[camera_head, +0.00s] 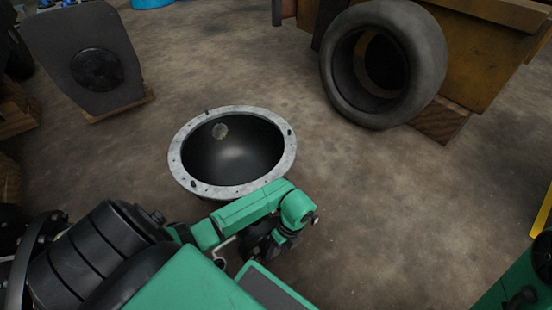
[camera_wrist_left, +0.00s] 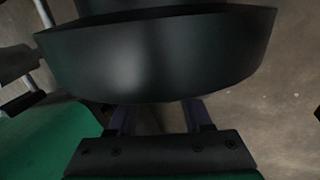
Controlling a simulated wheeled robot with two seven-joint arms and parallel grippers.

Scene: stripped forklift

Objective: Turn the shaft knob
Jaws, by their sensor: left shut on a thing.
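In the left wrist view, a wide dark rounded part (camera_wrist_left: 155,55), which looks like the shaft knob, fills the upper middle. The fingers of my left gripper (camera_wrist_left: 162,108) reach to its lower edge, and their tips are hidden behind it. The gripper is shut on it. In the head view, a dark round part (camera_head: 262,238) sits beside the green jointed piece, mostly covered. I cannot tell there how the fingers meet it. My right gripper does not show.
A black bowl-shaped housing with a grey flange (camera_head: 178,160) lies on the floor just beyond. A large tyre (camera_head: 433,55) leans by a yellow-brown body (camera_head: 480,75) at the upper right. A grey panel (camera_head: 70,35) stands at the upper left. Floor at the centre right is clear.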

